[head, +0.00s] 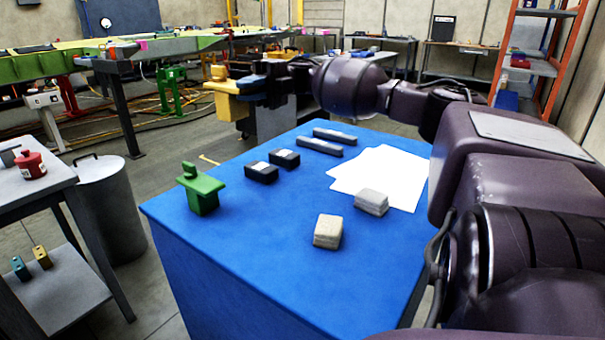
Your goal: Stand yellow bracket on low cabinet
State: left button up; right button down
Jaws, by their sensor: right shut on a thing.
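The yellow bracket (228,103) is in the upper left middle of the head view. My right gripper (250,87) is shut on it and holds it in the air beyond the far left edge of the blue cabinet. The low blue cabinet (245,260) fills the middle foreground, and its top is partly covered by papers and small items. A green bracket (203,192) stands upright on its left part. The underside of the yellow bracket is clear of any surface that I can see. My left gripper is not in view.
The blue top's front left is clear.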

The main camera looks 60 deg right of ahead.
notch_tip(320, 180, down, 19)
jog(key=b, duration=0.4)
jog(key=shift+f, duration=0.2)
jog(key=shift+a+r, duration=0.1)
jog(key=shift+r, duration=0.05)
jog(key=shift+f, duration=0.3)
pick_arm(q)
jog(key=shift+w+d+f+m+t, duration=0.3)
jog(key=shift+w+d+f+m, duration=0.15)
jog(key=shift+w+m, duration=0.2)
pick_arm(e)
jog(key=c, duration=1.1)
grip_release()
jog(key=shift+f, duration=0.15)
jog(key=shift+c, duration=0.2)
